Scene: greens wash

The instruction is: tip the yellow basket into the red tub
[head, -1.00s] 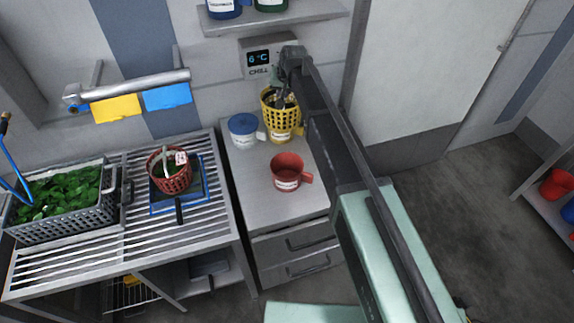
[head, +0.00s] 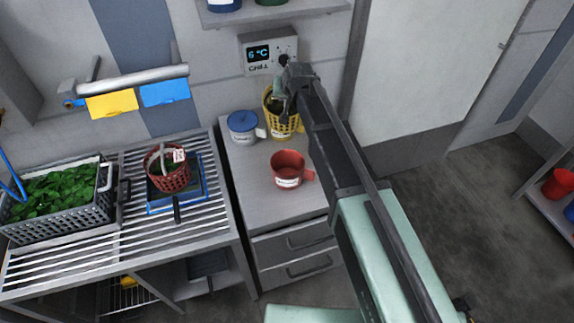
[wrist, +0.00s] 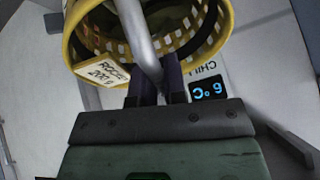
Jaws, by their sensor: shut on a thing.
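The basket's contents look dark and are hard to make out. The red tub (head: 288,168), open and upright with a side handle and white label, stands on the counter in front of the basket.
A red basket (head: 170,172) is on a blue-edged stand on the slatted rack, beside a grey crate (head: 70,215) of greens. A shelf (head: 270,14) hangs above. The counter's front is clear.

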